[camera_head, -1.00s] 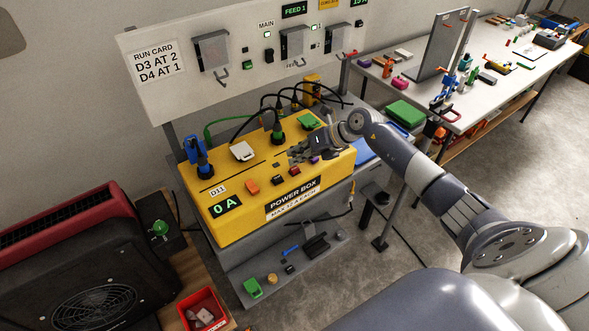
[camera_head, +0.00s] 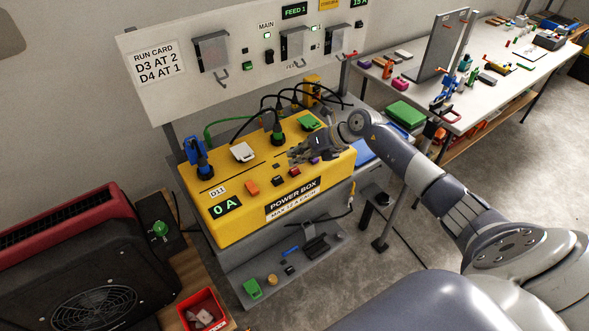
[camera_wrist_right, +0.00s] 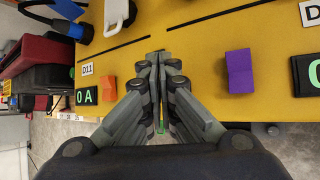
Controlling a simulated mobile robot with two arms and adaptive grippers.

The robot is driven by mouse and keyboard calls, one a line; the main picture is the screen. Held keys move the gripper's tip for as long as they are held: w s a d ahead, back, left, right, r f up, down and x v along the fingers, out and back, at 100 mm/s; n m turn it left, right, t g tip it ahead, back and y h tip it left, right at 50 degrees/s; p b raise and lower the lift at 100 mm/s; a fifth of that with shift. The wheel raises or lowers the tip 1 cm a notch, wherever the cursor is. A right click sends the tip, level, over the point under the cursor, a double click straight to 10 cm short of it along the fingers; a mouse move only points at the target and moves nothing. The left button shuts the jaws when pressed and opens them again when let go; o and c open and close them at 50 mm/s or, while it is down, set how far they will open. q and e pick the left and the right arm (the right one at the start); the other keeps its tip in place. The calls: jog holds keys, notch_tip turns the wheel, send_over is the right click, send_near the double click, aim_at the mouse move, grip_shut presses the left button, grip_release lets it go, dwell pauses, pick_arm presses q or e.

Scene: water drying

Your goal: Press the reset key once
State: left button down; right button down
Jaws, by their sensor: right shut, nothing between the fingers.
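The yellow power box (camera_head: 230,225) stands on a grey bench with a row of small keys along its top. An orange key (camera_head: 252,187), a dark key (camera_head: 279,181), a red key (camera_head: 295,171) and a purple key (camera_head: 314,160) show in the head view. No reset lettering is readable, so I cannot tell which is the reset key. My right gripper (camera_head: 293,156) is shut and empty over the box top. In the wrist view its fingers (camera_wrist_right: 157,58) lie between the orange key (camera_wrist_right: 107,89) and the purple key (camera_wrist_right: 240,71), hiding what is beneath. Contact cannot be told. My left gripper is not in view.
The box display (camera_head: 226,207) reads 0 A. A dark heater (camera_head: 95,270) stands at left.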

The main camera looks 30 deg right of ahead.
aim_at(296, 168)
jog(key=shift+f, duration=0.1)
jog(key=shift+f+b, duration=0.3)
jog(key=shift+f+b, duration=0.35)
jog(key=shift+f, duration=0.1)
dwell(0.6)
jog(key=shift+r, duration=0.1)
jog(key=shift+r+p, duration=0.65)
jog(key=shift+r, duration=0.05)
jog(key=shift+r, duration=0.1)
notch_tip(296, 168, up, 5)
jog(key=p, duration=0.4)
jog(key=shift+a, duration=0.1)
dwell(0.7)
